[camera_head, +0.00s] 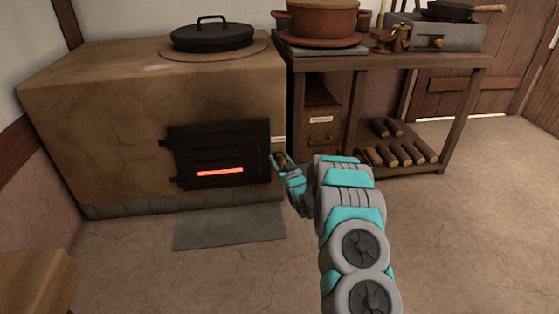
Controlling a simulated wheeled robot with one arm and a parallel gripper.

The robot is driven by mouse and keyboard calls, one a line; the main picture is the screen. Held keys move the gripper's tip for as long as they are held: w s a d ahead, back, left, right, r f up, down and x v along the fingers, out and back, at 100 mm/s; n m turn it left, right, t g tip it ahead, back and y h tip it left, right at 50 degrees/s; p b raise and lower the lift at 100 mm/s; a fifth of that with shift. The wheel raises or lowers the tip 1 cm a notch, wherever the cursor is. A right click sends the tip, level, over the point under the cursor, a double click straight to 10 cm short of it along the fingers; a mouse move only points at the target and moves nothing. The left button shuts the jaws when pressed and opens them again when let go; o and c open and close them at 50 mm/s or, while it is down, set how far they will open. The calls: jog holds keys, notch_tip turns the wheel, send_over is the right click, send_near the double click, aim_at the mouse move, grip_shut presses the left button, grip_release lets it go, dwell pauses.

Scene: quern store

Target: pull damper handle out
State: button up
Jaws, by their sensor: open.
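The clay stove (100,120) stands at the left, with a black iron fire door (215,150) on its front and a red glow in the door's slot. My gripper (281,160) is at the stove's right front corner, just right of the fire door, with its fingers pointing at the stove. It is open. A small dark piece shows between the fingertips and may be the damper handle, but it is too small and too covered to be sure. I cannot tell whether the fingers touch it. A small pale label (278,139) sits just above.
A black lidded pan (212,36) sits on the stove top. A wooden bench (400,61) at the right bears a clay pot (322,20) and a grey burner box (440,37); logs (400,154) lie on its lower shelf. A grey slab (229,228) lies before the stove.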

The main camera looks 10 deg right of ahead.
grip_shut()
dwell(0.4)
dwell(0.9)
